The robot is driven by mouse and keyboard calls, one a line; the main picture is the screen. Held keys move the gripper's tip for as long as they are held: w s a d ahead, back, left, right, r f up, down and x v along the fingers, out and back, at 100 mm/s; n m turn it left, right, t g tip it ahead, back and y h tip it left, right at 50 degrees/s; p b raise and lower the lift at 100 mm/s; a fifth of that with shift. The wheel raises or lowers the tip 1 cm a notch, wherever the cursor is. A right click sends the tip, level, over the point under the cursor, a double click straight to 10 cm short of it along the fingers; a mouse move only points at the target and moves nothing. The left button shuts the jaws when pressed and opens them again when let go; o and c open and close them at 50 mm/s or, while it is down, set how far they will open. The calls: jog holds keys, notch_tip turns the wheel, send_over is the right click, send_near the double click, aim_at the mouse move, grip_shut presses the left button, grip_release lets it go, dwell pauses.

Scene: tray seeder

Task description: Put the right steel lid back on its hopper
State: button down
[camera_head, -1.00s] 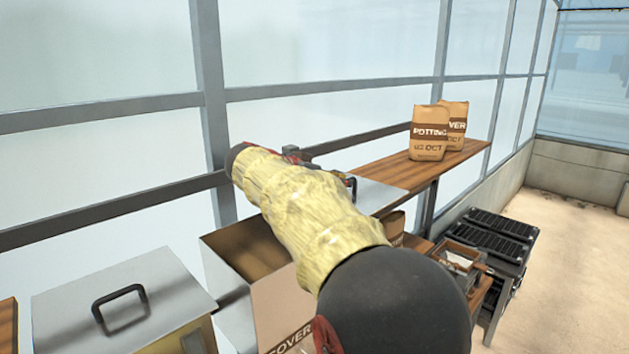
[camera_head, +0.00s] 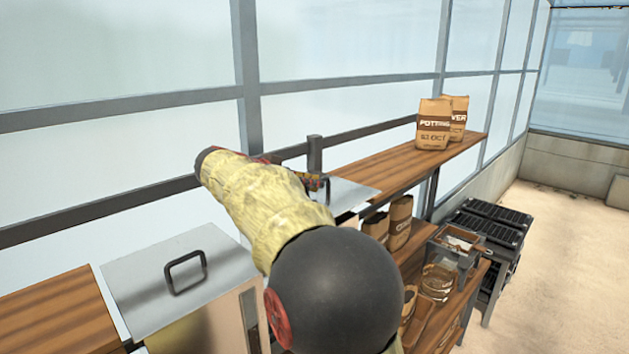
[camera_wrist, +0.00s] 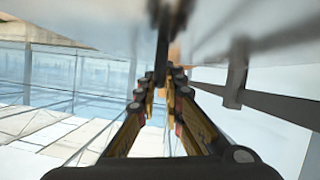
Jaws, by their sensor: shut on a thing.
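My gripper (camera_head: 322,182) is shut on the dark handle of the right steel lid (camera_head: 352,192), a flat grey plate beyond my sleeved forearm. In the wrist view my gripper's fingers (camera_wrist: 161,85) close around a dark bar, and a blurred grey surface, probably the lid (camera_wrist: 75,22), fills the top. The right hopper is mostly or wholly hidden behind my arm in the head view. I cannot tell whether the lid touches it. The left hopper's lid (camera_head: 150,290), with a black handle, lies flat on its box at the lower left.
A wooden shelf (camera_head: 390,165) carries paper sacks (camera_head: 434,125) along the glass wall. Lower right are more sacks, a small grey bin (camera_head: 452,258) and stacked black trays (camera_head: 490,225). A wooden top (camera_head: 55,315) lies at the left. Open floor spreads on the right.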

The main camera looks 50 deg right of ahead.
jog(key=shift+w+a+f+p, duration=0.2)
jog(key=shift+w+p, duration=0.1)
jog(key=shift+w, duration=0.3)
jog(key=shift+w+d+f+p, duration=0.3)
jog(key=shift+w+f+p, duration=0.05)
jog(key=shift+w+f, duration=0.1)
jog(key=shift+w+d+f+p, duration=0.1)
jog(key=shift+w+f+p, duration=0.35)
jog(key=shift+w, duration=0.2)
jog(key=shift+w+d+f+p, duration=0.1)
jog(key=shift+w+f+p, duration=0.2)
jog(key=shift+w+p, duration=0.3)
jog(key=shift+w+a+f+b, duration=0.1)
jog(key=shift+w+f+b, duration=0.05)
jog(key=shift+f+b, duration=0.85)
jog(key=shift+b, duration=0.35)
jog(key=shift+f+b, duration=0.8)
jog(key=shift+b, duration=0.35)
jog(key=shift+f+b, duration=0.45)
jog(key=shift+b, duration=0.55)
jog(key=c, duration=1.9)
grip_release()
